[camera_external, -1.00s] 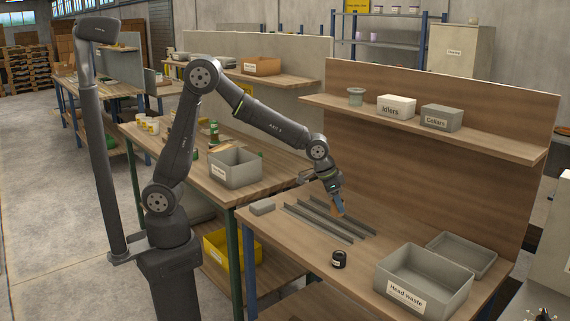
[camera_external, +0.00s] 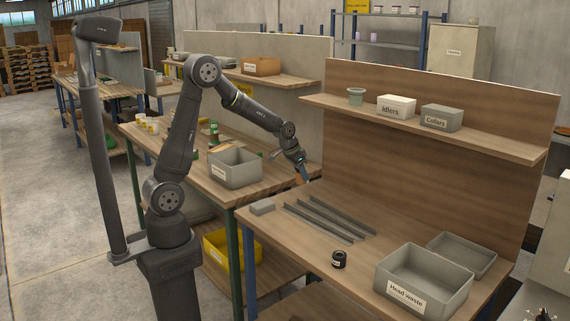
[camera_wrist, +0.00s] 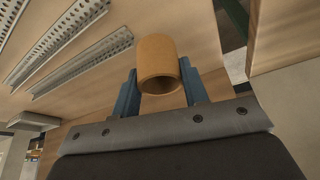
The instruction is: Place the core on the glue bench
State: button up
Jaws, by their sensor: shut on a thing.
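The core (camera_wrist: 156,58) is an orange-brown hollow tube. In the wrist view it sits between the two blue fingers of my gripper (camera_wrist: 160,92), which is shut on it. In the external view my gripper (camera_external: 302,175) is over the far edge of the right-hand bench, close to the gap between the two benches. The core is too small to make out clearly there. No bench in view carries a readable glue label. The left-hand bench (camera_external: 190,173) holds bottles and white cups.
Metal rails (camera_external: 330,219) lie on the right-hand bench (camera_external: 290,245), with a black roll (camera_external: 339,259) in front. A "Head waste" bin (camera_external: 425,281) stands at right. A grey bin (camera_external: 235,168) stands on the left-hand bench. A shelf (camera_external: 480,132) overhangs the right-hand bench.

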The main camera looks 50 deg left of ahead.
jog(key=s+a+f+n, duration=0.1)
jog(key=a, duration=0.1)
jog(key=s+a+f+n, duration=0.1)
jog(key=s+a+f, duration=0.1)
jog(key=s+a+f+n+y, duration=0.1)
jog(key=a, duration=0.1)
jog(key=shift+s+a+f, duration=0.15)
jog(key=shift+s+f, duration=0.1)
jog(key=shift+s, duration=0.15)
notch_tip(320, 180, up, 12)
jog(key=s+a+n+g+y, duration=0.15)
jog(key=a+n, duration=0.35)
jog(key=a, duration=0.8)
jog(key=s+a+n+t+y, duration=0.1)
jog(key=s+a+n+y, duration=0.2)
jog(key=a, duration=1.1)
jog(key=shift+n+g+h, duration=0.25)
jog(key=shift+n+h, duration=0.25)
jog(key=shift+h, duration=0.05)
jog(key=shift+w+f, duration=0.15)
jog(key=shift+f, duration=5.8)
jog(key=shift+f, duration=0.35)
jog(key=o, duration=1.1)
